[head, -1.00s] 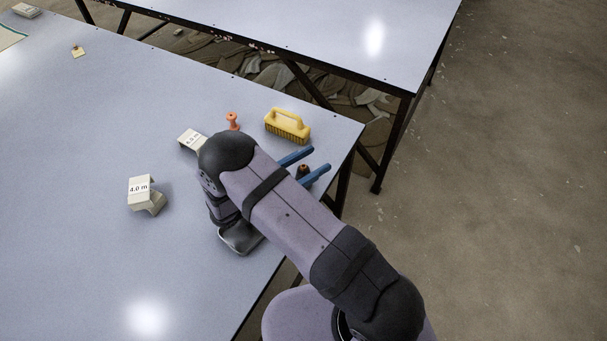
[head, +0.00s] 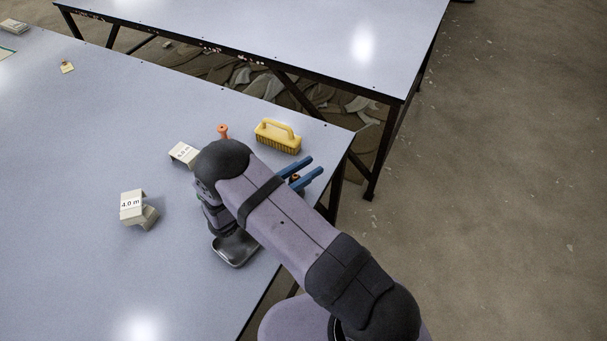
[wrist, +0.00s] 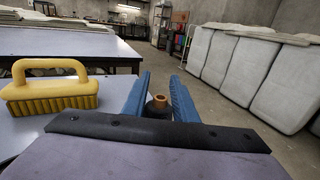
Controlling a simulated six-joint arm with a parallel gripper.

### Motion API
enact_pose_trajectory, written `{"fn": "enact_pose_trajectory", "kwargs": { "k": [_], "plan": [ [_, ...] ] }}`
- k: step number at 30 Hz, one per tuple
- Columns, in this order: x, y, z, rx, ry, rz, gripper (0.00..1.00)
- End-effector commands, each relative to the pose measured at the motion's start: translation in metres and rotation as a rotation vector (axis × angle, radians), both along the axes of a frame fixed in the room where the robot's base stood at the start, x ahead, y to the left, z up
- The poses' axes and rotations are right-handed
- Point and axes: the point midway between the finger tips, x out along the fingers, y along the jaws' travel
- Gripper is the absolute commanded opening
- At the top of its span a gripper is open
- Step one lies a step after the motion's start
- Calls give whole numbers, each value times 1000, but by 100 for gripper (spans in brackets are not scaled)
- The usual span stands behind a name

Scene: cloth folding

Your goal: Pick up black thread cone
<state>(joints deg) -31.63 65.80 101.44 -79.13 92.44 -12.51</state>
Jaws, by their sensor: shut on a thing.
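The black thread cone (wrist: 157,106) shows in the wrist view as a dark cone with a tan top, between the two blue fingers of my gripper (wrist: 160,92). My gripper is shut on the cone. In the head view the blue fingers (head: 304,174) are at the right edge of the near table, and a small orange-brown bit of the cone (head: 295,177) shows between them. The cone's lower part is hidden by the fingers and my arm, so I cannot tell whether it touches the table.
A yellow brush (head: 278,137) stands just beyond my fingers. An orange spool (head: 223,131) and a marker labelled in metres (head: 184,154) are behind my wrist. A "4.0 m" block (head: 137,209) lies left. The near table's left side (head: 60,150) is mostly clear.

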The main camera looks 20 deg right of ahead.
Motion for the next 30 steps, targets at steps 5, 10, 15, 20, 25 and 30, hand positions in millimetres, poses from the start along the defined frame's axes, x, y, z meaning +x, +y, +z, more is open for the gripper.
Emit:
{"fn": "enact_pose_trajectory", "kwargs": {
  "k": [5, 10, 15, 20, 25, 30],
  "plan": [
    [0, 0, 9, -1, -1, 0, 0],
    [0, 0, 28, 1, -4, 0, 0],
    [0, 0, 55, 2, -5, 0, 0],
    [0, 0, 77, 1, -3, 0, 0],
    [0, 0, 93, 0, -2, 0, 0],
    [0, 0, 99, -1, 0, 0, 0]
  ]
}}
